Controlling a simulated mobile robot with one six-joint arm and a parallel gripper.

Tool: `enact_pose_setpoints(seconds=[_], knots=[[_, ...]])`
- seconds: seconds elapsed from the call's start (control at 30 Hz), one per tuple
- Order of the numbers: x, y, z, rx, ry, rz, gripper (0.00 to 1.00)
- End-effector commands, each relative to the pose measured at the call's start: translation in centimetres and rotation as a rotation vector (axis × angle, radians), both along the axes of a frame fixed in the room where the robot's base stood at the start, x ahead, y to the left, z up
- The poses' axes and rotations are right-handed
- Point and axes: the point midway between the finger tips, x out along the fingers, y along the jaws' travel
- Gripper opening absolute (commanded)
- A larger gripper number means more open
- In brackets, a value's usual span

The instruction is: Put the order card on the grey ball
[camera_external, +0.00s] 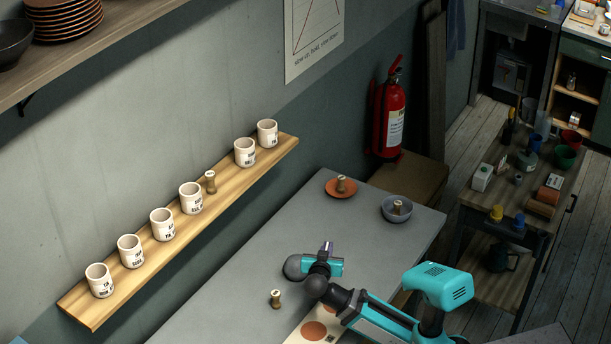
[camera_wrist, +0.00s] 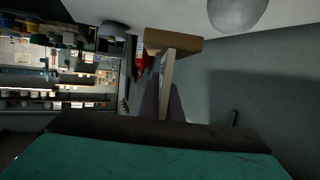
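The grey ball (camera_external: 294,267) is on the grey table, just left of my gripper; its rounded grey side also shows at the top of the wrist view (camera_wrist: 237,10). My gripper (camera_external: 328,249) is close to the ball at its right. In the wrist view its purple fingers (camera_wrist: 166,100) are closed on a thin pale piece seen edge-on, which looks like the order card (camera_wrist: 168,68). A brown block (camera_wrist: 173,41) sits at its far end. The card's face is not visible, and the card is apart from the ball in the wrist view.
A small wooden peg (camera_external: 276,298) stands left of the arm. An orange saucer (camera_external: 328,189) and a grey bowl (camera_external: 387,213) stand at the table's far end, each with a peg. A sheet with orange discs (camera_external: 296,339) lies in front. A wall shelf (camera_external: 222,190) carries several mugs.

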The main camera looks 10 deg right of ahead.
Motion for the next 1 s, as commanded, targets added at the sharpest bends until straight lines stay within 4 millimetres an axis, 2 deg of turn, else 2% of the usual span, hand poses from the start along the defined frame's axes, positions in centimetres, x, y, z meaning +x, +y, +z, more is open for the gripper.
enact_pose_setpoints(seconds=[0.03, 0.53, 0.77, 1.0], knots=[[0.2, 0.1, 0.5, -0.002, 0.000, 0.000, 0.00], [2.2, 1.4, 0.2, -0.001, 0.001, -0.001, 0.00], [4.6, 3.0, -0.1, -0.002, 0.002, -0.001, 0.00], [4.9, 3.2, 0.0, -0.002, -0.001, -0.001, 0.00]])
